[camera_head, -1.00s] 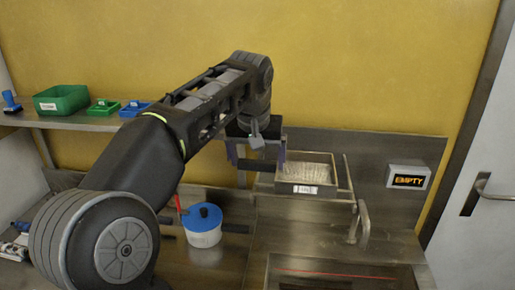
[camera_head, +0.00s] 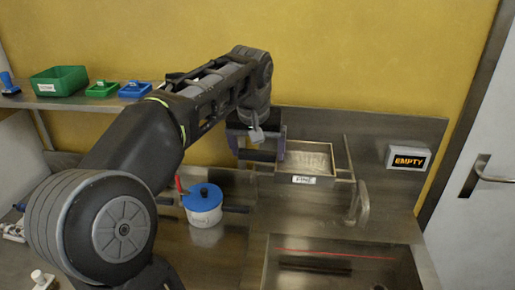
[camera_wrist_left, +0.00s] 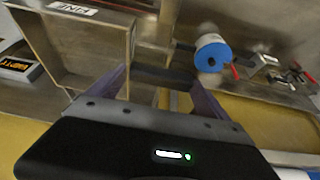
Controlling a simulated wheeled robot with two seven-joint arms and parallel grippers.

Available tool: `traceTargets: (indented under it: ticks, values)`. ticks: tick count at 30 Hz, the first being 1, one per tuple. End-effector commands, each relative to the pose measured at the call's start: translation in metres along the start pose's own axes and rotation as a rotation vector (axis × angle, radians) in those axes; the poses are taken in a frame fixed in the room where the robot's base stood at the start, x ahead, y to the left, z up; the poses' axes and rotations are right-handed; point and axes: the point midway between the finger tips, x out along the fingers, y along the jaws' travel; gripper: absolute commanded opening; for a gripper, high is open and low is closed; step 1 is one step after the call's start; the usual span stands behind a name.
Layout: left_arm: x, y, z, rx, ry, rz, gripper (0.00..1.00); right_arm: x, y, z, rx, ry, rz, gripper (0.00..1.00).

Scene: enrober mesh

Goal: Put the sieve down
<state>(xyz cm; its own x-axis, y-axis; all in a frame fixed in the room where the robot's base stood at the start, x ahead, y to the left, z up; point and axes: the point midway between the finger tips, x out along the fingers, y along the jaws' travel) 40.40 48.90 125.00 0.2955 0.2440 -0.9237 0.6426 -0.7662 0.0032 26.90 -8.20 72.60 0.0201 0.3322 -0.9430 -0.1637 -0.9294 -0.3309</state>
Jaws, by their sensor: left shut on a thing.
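The sieve is a shallow rectangular metal frame (camera_head: 303,180) with a pale mesh bottom and a label reading FINE on its front. It sits or hovers over the metal rails left of the tap; whether it touches them I cannot tell. My left gripper (camera_head: 262,153) is shut on the sieve's black handle, at the sieve's left side. In the left wrist view the gripper (camera_wrist_left: 160,84) has its purple fingers either side of the dark handle, and the sieve (camera_wrist_left: 85,82) shows at upper left. My right gripper is not in view.
A sink (camera_head: 340,280) lies in front, with a tap (camera_head: 362,205) behind it. A white pot with a blue lid (camera_head: 204,197) stands on the counter at left. A sign reads EMPTY (camera_head: 409,158). A green bin (camera_head: 59,81) and small trays are on the shelf.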

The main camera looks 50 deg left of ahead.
Motion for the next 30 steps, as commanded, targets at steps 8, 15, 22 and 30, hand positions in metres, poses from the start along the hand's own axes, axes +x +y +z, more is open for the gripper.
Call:
traceTargets:
  ticks: [8, 15, 22, 30]
  values:
    - [0.006, 0.0, 0.002, 0.0, 0.001, 0.0, 0.37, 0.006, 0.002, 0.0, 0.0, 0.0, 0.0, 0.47]
    - [0.008, 0.0, 0.003, 0.0, 0.001, 0.0, 0.96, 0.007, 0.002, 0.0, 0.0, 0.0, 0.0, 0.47]
    - [0.008, 0.0, 0.003, 0.0, -0.001, 0.0, 1.0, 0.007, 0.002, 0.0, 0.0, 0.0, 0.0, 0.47]
    - [-0.004, 0.0, 0.003, 0.0, 0.003, 0.001, 1.0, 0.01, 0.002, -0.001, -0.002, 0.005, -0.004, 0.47]
